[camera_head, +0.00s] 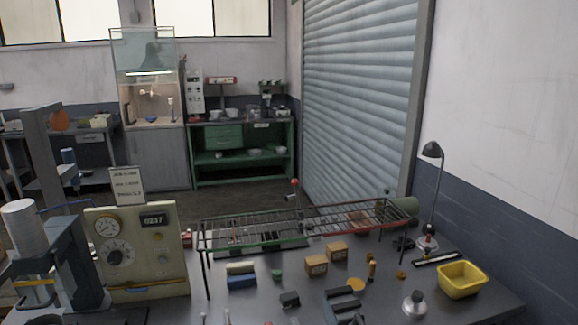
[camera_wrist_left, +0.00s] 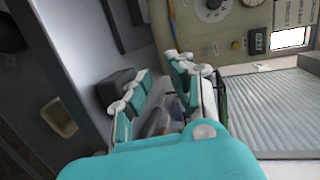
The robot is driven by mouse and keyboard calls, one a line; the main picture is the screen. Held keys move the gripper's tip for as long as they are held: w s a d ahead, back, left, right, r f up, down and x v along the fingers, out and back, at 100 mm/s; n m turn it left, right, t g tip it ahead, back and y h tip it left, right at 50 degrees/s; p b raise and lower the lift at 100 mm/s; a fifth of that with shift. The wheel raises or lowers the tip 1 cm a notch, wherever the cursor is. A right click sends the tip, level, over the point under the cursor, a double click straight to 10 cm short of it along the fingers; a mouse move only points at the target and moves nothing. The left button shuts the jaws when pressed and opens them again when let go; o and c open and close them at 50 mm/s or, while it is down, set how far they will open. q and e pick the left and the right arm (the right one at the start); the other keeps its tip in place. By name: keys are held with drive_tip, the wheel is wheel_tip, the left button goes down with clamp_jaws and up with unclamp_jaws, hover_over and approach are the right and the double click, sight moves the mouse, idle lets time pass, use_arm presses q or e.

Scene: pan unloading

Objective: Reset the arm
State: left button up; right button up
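My left gripper (camera_wrist_left: 160,70) shows in the left wrist view as two teal, jointed fingers with pale pivots. The fingers stand apart, and I see nothing held between them. The beige control box (camera_wrist_left: 222,25) with dials is beyond the fingertips in that view. In the head view the same box (camera_head: 135,250) stands at the left of the workbench. I cannot make out either gripper in the head view. My right gripper does not show in either view.
The grey workbench (camera_head: 250,305) holds a wire rack (camera_head: 310,226), two cardboard boxes (camera_head: 316,265), a blue-and-cream block (camera_head: 241,276), a yellow tub (camera_head: 460,279) and a black lamp (camera_head: 433,152). A press-like machine (camera_head: 55,255) stands at left. Small items crowd the front.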

use_arm(q)
drive_tip(key=shift+s+f+n+g, duration=0.15)
drive_tip(key=shift+s+n+g, duration=0.15)
drive_tip(key=shift+s+n, duration=0.1)
drive_tip(key=shift+s+f+n, duration=0.15)
drive_tip(key=shift+f+n, duration=0.15)
drive_tip(key=s+d+f+n+g+h, duration=0.3)
drive_tip(key=s+d+n+g, duration=0.25)
drive_tip(key=s, duration=0.55)
drive_tip(key=s+d+f+n+g+h, duration=0.3)
drive_tip(key=s+d+n+g, duration=0.3)
drive_tip(key=s, duration=0.5)
wheel_tip(320, 180, down, 29)
drive_tip(key=s+d+m+b, duration=0.1)
drive_tip(key=s+m+b, duration=0.1)
drive_tip(key=b, duration=0.1)
drive_tip(key=s+a+f+g+b, duration=0.1)
drive_tip(key=s+a+f, duration=0.1)
drive_tip(key=s+f, duration=1.3)
drive_tip(key=shift+s+a+f+b, duration=0.3)
drive_tip(key=shift+s+a+f, duration=0.1)
drive_tip(key=shift+f, duration=0.55)
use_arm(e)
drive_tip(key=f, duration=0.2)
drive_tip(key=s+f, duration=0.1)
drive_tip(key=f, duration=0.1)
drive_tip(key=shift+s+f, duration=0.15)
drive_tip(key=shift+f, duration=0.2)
